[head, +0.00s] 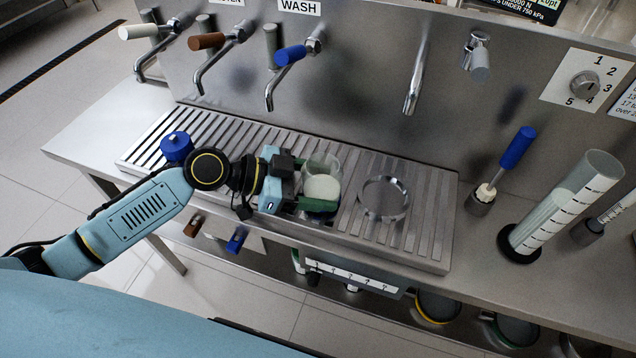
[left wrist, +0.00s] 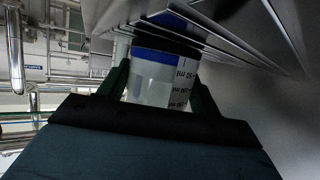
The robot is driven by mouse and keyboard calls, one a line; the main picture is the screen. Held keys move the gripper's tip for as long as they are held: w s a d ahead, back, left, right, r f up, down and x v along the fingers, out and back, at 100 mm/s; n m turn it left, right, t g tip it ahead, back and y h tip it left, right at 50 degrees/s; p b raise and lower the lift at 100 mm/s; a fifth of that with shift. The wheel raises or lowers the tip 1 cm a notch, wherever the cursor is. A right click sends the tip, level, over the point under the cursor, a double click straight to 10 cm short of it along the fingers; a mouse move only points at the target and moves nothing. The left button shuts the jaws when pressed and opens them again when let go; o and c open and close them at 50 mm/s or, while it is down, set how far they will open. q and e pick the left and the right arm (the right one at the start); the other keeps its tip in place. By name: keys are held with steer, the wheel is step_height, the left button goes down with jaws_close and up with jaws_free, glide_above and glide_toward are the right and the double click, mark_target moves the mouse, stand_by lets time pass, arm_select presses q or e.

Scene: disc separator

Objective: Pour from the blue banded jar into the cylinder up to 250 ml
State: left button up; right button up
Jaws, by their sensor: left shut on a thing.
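My left gripper (head: 310,190) is shut on the blue banded jar (head: 322,187), a clear open jar with pale contents, at the slatted drain tray's middle. In the left wrist view the jar (left wrist: 160,75) stands between the green fingers (left wrist: 160,92), with a blue band and ml marks. I cannot tell whether it touches the tray. The cylinder (head: 565,210), tall and clear with black marks and a black base, leans in the picture at the right. It seems to hold pale liquid, but its level is hard to read. My right gripper is not in view.
A blue knobbed lid (head: 176,147) lies on the drain tray (head: 430,235) at left. A metal ring (head: 384,198) is right of the jar. A blue-handled brush (head: 517,148) stands between tray and cylinder. Taps, including the blue one (head: 290,55), overhang the tray.

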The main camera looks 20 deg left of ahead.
arm_select(q)
steer(key=o, duration=1.8)
steer(key=shift+c, duration=0.2)
steer(key=shift+a, duration=0.15)
steer(key=b+v, duration=0.1)
steer(key=v, duration=0.6)
steer(key=shift+s+a+r+b, duration=0.1)
steer(key=shift+s+a+b, duration=0.1)
steer(key=shift+a+b, duration=0.15)
steer(key=shift+s+a+r, duration=0.2)
steer(key=shift+a+r, duration=0.1)
steer(key=shift+a, duration=0.1)
